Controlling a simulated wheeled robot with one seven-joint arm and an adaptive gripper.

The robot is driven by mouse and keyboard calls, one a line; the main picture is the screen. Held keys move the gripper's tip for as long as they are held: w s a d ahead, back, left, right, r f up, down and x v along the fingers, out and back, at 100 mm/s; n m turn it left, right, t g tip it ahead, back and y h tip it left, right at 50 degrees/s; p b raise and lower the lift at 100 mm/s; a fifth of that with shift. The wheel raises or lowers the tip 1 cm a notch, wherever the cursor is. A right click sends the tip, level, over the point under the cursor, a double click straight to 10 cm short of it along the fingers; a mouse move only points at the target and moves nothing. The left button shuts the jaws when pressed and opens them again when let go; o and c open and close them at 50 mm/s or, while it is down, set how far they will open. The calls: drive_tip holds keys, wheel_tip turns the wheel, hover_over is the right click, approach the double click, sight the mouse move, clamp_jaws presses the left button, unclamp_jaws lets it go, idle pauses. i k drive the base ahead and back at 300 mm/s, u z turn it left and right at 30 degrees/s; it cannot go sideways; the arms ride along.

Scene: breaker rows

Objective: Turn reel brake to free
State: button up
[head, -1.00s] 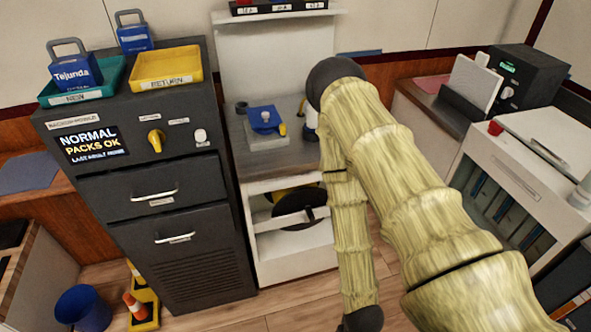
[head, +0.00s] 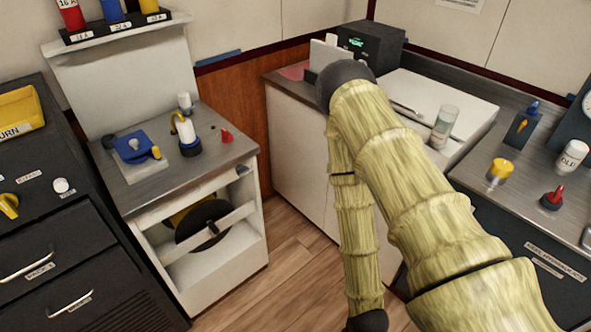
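A black and yellow reel (head: 193,217) sits in the open front of the white cabinet (head: 258,250) at left centre. A pale bar (head: 232,218) with a small dark knob crosses in front of it. My arm crosses the right half of the view and bends down past the bottom edge. My gripper is out of view.
A dark drawer unit (head: 50,245) stands at left. Counters with a jar (head: 443,128) and knobs (head: 501,169) line the right. Wooden floor (head: 285,250) is clear right of the cabinet.

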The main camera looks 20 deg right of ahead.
sight(241, 170)
drive_tip(key=z, duration=0.1)
drive_tip(key=k, duration=0.5)
drive_tip(key=u, duration=0.85)
drive_tip(key=i, duration=0.7)
drive_tip(key=z, duration=0.55)
